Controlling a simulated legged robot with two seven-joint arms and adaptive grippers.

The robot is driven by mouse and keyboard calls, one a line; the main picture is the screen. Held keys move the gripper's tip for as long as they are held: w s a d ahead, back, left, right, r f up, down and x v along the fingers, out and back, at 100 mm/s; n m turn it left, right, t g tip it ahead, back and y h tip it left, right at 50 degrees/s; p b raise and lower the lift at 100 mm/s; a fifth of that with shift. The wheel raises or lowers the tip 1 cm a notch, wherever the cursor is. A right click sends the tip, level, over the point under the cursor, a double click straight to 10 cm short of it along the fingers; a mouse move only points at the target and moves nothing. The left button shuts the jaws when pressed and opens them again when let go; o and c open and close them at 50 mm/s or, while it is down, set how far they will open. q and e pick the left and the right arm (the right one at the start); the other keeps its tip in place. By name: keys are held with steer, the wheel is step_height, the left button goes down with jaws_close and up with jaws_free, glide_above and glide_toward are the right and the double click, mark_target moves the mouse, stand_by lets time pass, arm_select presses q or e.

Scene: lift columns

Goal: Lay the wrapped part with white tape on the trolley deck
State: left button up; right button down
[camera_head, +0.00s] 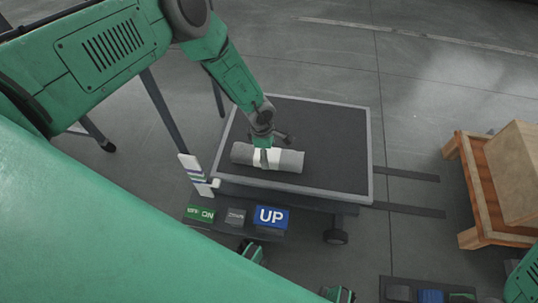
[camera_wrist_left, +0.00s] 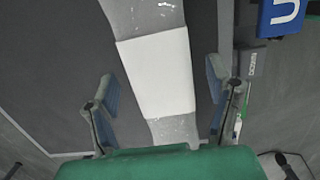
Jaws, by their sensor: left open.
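The wrapped part (camera_head: 290,160) is a grey roll with a white tape band round its middle. In the head view it lies across the near half of the dark trolley deck (camera_head: 325,140), inside the pale rim. My left gripper (camera_head: 266,149) is right above the part, over the tape. In the left wrist view the left gripper (camera_wrist_left: 160,97) is open, with one finger on each side of the taped part (camera_wrist_left: 155,70) and a gap at both sides. I cannot make out my right gripper.
A panel in front of the trolley carries a blue UP button (camera_head: 271,217), a grey button (camera_head: 236,217) and a green ON button (camera_head: 200,214). A wooden crate (camera_head: 520,170) stands on a pallet at the right. The far and right deck is bare.

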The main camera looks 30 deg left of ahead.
arm_select(q)
steer(key=r+p, duration=0.1)
steer(key=r, duration=0.2)
steer(key=r+p, duration=0.1)
steer(key=r, duration=0.2)
steer(key=a+r, duration=0.1)
steer(key=r, duration=0.2)
steer(key=shift+s+p, duration=0.15)
steer(key=shift+p, duration=0.25)
steer(key=s+a+r+m+y, duration=0.1)
steer(key=s+a+m+y, duration=0.15)
steer(key=s+m, duration=0.45)
steer(key=s+a+m+y, duration=0.25)
steer(key=s+m, duration=0.25)
steer(key=s, duration=0.5)
steer(key=s+d+r+m+h, duration=0.1)
steer(key=s+r+m+h, duration=0.2)
steer(key=s+r+m, duration=0.3)
steer(key=s+m, duration=0.3)
steer(key=s, duration=0.2)
steer(key=shift+s+d+r+m+h, duration=0.15)
steer(key=shift+s+m+h, duration=0.15)
steer(key=shift+m, duration=0.1)
step_height(320, 180, up, 8)
steer(key=p, duration=0.8)
steer(key=shift+r+p, duration=0.25)
steer(key=shift+p, duration=0.1)
